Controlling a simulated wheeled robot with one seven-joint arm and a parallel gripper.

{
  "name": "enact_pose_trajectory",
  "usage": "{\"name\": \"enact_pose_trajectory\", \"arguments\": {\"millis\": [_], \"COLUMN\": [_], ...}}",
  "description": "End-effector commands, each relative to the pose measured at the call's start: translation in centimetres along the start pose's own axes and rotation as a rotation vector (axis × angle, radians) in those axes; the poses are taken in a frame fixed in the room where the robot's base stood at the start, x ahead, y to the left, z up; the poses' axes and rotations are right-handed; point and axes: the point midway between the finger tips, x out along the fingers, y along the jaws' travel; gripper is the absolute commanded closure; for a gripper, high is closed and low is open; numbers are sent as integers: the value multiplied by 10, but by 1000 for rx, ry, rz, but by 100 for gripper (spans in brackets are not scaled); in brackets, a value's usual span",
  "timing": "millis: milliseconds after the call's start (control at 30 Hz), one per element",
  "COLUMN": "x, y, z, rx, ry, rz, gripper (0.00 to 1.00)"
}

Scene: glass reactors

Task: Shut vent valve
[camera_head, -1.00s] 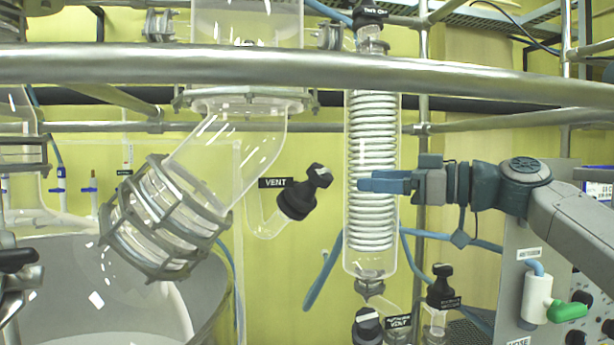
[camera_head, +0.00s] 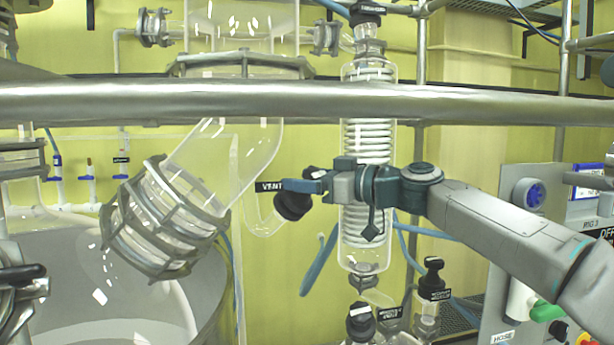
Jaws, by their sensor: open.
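The vent valve (camera_head: 293,205) is a black knob on a short bent glass side arm, left of the coiled condenser. A black label reading VENT (camera_head: 268,187) sits at its left. The jaws are open. I cannot tell whether the fingers touch the knob or are only in front of it.
A glass condenser with a white coil (camera_head: 368,140) stands behind my wrist. A metal rail (camera_head: 200,100) crosses above my arm. A clamped glass elbow (camera_head: 165,215) is at left. Another black-capped valve (camera_head: 361,322) is below, and a control panel (camera_head: 550,215) stands at right.

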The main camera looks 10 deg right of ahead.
Motion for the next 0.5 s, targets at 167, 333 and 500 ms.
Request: {"name": "enact_pose_trajectory", "arguments": {"millis": [167, 333, 500], "x": [0, 0, 0], "y": [0, 0, 0], "z": [0, 0, 1], "rx": [0, 0, 2], "ry": [0, 0, -1], "rz": [0, 0, 2], "gripper": [36, 78, 78]}}
